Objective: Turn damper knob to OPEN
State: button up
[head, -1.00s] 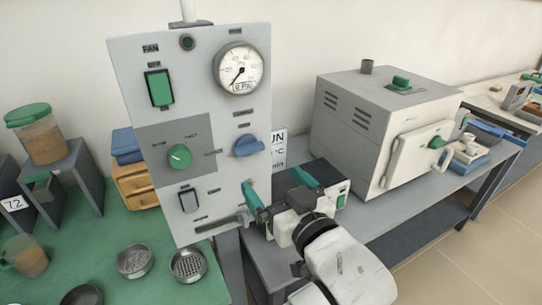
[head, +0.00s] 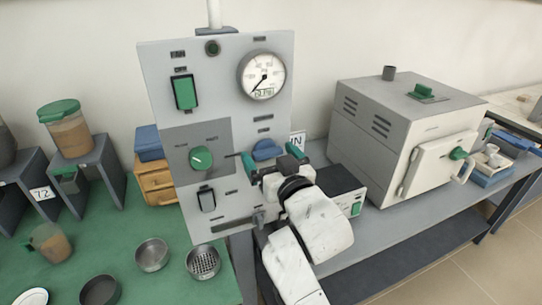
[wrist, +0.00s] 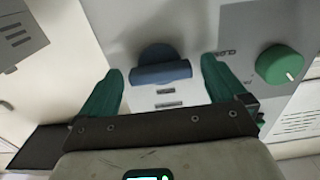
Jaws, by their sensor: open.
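A blue knob with a raised grip bar (head: 266,149) sits on the right part of the grey control panel (head: 215,90); I take it for the damper knob, as its labels are too small to read. It also shows in the wrist view (wrist: 161,72), its bar lying about level across the picture. My gripper (head: 270,156) is open in front of the panel. In the wrist view its green fingers (wrist: 161,84) stand either side of the knob, with a visible gap on each side. My gripper hides the knob's lower part in the head view.
A green knob (head: 201,158) is left of the blue one, with a green switch (head: 185,92) and a gauge (head: 262,76) above. A dark box (head: 342,185) and a furnace (head: 405,135) stand right of the panel. Sieves (head: 203,262) lie on the green mat.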

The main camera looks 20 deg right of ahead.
jog(key=c, duration=1.1)
jog(key=shift+o, duration=0.2)
jog(key=shift+m, duration=0.3)
jog(key=m+b, duration=0.1)
jog(key=m, duration=0.2)
jog(key=shift+f+m, duration=0.1)
jog(key=shift+m, duration=0.2)
jog(key=m+b, duration=0.2)
jog(key=m, duration=0.2)
jog(key=m+b, duration=0.1)
jog(key=m, duration=0.4)
jog(key=shift+b, duration=0.3)
jog(key=m+b, duration=0.1)
jog(key=m, duration=0.3)
jog(key=shift+d+m+b, duration=0.1)
jog(key=shift+m+b, duration=0.2)
jog(key=shift+b, duration=0.05)
